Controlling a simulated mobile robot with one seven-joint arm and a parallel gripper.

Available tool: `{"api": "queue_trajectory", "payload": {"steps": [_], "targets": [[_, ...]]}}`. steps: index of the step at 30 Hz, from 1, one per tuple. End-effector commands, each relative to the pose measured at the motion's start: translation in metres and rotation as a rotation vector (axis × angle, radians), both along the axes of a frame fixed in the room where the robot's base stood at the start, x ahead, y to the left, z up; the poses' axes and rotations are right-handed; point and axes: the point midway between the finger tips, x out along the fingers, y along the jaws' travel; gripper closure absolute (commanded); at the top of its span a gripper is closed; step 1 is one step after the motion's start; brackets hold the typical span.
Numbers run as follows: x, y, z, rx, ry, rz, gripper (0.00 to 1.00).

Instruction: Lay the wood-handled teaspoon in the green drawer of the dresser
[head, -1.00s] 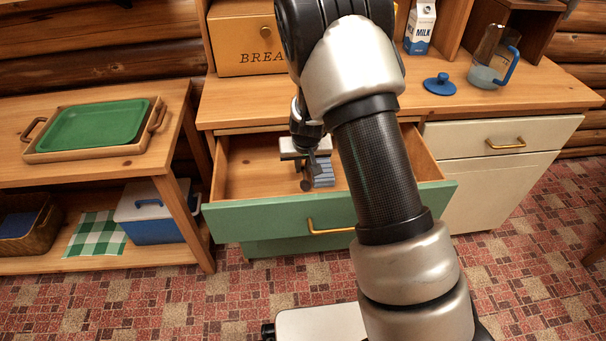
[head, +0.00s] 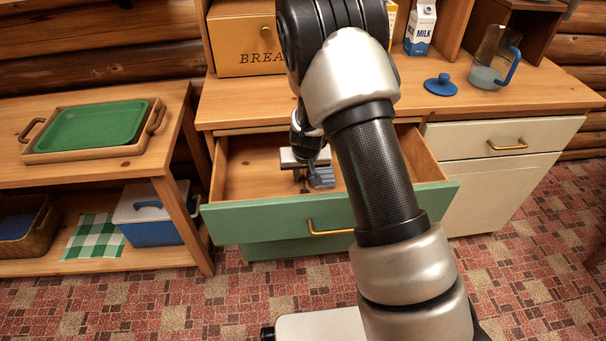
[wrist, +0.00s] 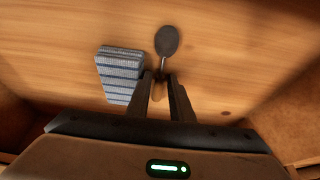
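The wood-handled teaspoon (wrist: 166,41) shows in the wrist view with its dark bowl pointing away and its short wooden handle between my fingers. The green drawer (head: 270,220) of the dresser is pulled open. My gripper (head: 306,185) is low inside it, over its wooden floor. In the wrist view my gripper (wrist: 161,77) has its fingers apart, with a gap beside the handle. The spoon appears to lie on the drawer floor. In the head view I cannot make the spoon out behind my gripper.
A folded blue-striped cloth (wrist: 119,72) lies in the drawer, left of the spoon. On the dresser top stand a bread box (head: 240,40), a milk carton (head: 420,30), a blue lid (head: 440,85) and a jug (head: 484,72).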

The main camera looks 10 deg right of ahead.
Motion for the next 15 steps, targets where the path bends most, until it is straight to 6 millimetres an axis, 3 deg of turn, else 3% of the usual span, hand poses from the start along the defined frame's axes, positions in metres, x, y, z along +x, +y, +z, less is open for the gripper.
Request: {"api": "queue_trajectory", "payload": {"steps": [15], "targets": [[-0.036, 0.001, 0.093, 0.000, -0.002, 0.002, 0.80]]}}
